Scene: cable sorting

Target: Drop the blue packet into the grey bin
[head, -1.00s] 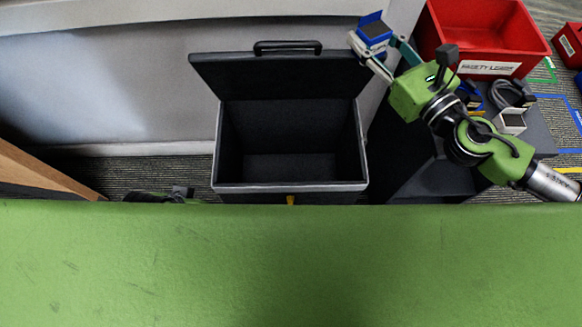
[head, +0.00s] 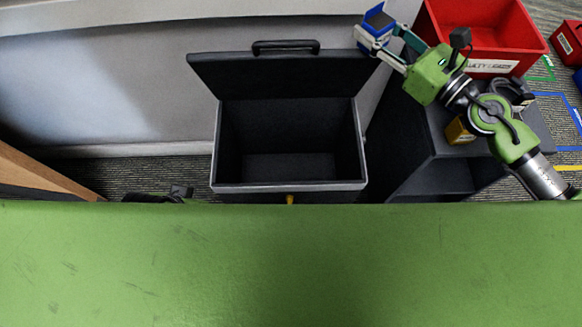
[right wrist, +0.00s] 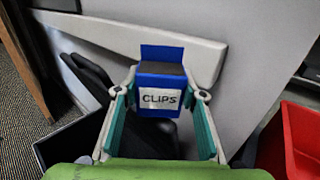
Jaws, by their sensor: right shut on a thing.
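The blue packet (head: 379,20) has a white label; in the right wrist view this packet (right wrist: 160,66) reads "CLIPS". My right gripper (head: 374,35) is shut on it, with one finger at each side in the right wrist view (right wrist: 158,96). It holds the packet up beside the right top corner of the open lid. The grey bin (head: 290,187) is dark, stands left of the packet with its lid (head: 285,75) raised, and looks empty inside. My left gripper is not seen; only a small green and black part of my left arm shows near the bottom left.
A red bin (head: 490,68) with a white label stands at the right on a dark stand (head: 425,170). A yellow box (head: 460,131) and a dark item lie on the stand, partly behind my right arm. A grey wall runs behind the bin.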

